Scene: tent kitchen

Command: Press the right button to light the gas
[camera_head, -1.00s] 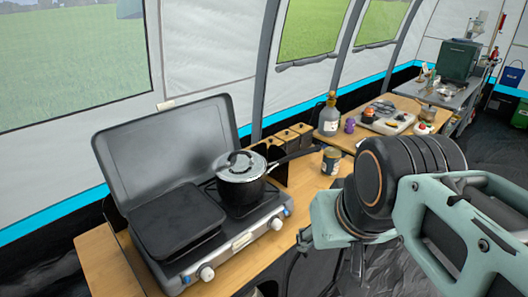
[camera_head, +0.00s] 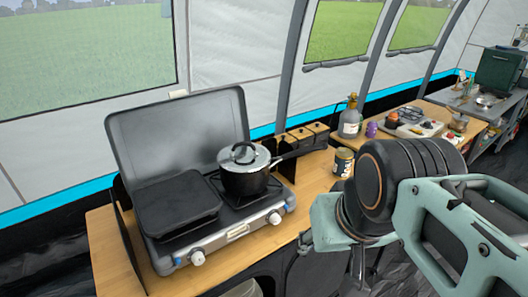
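The gas stove (camera_head: 207,222) stands on a wooden table, left of centre, with its grey lid (camera_head: 180,125) raised. A white-rimmed knob (camera_head: 275,218) is at the right of its front panel. A small blue button (camera_head: 290,207) is just beyond that knob at the right end. Another knob (camera_head: 197,258) is at the left, with a small blue spot (camera_head: 178,261) beside it. A black pot (camera_head: 246,180) with a lid sits on the right burner. My arm fills the right, apart from the stove in the picture. No gripper fingers can be made out.
A flat black plate (camera_head: 176,203) covers the stove's left side. The pot's handle (camera_head: 298,154) points right, towards a tin (camera_head: 343,162). A bottle (camera_head: 350,118) stands on the farther table. Bare wood (camera_head: 306,191) shows right of the stove.

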